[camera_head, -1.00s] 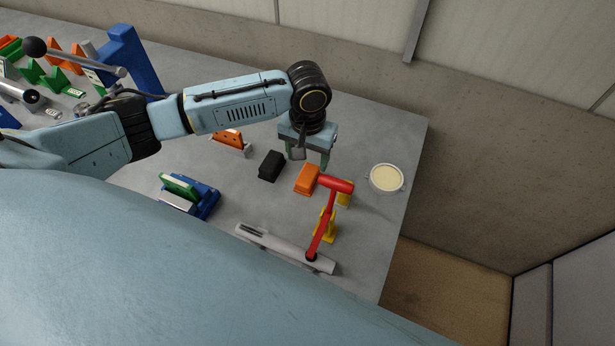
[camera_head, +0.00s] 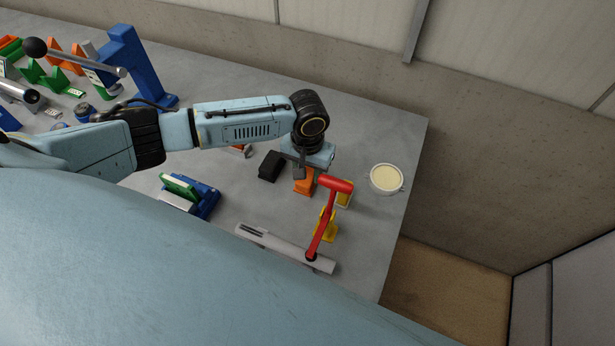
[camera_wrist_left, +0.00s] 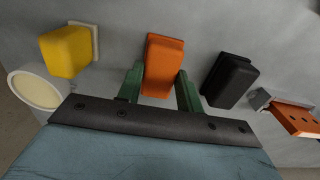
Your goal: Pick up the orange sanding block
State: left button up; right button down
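The orange sanding block (camera_head: 304,185) lies on the grey table, partly hidden by my left gripper in the head view. In the left wrist view the orange block (camera_wrist_left: 163,65) sits between the two green fingers. My left gripper (camera_wrist_left: 160,82) is open, with one finger on each side of the block's near end. A narrow gap shows at the right finger; whether the left finger touches the block I cannot tell. My left gripper also shows in the head view (camera_head: 304,176), above the block. My right gripper is not in view.
A black block (camera_head: 271,166) lies close on the left. A blue and green fixture (camera_head: 190,195) is nearer me. The table's right edge is close.

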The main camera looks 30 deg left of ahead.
pick_arm(q)
jog(key=c, duration=0.5)
jog(key=shift+o, duration=0.2)
jog(key=shift+r, duration=0.15)
notch_tip(320, 180, up, 10)
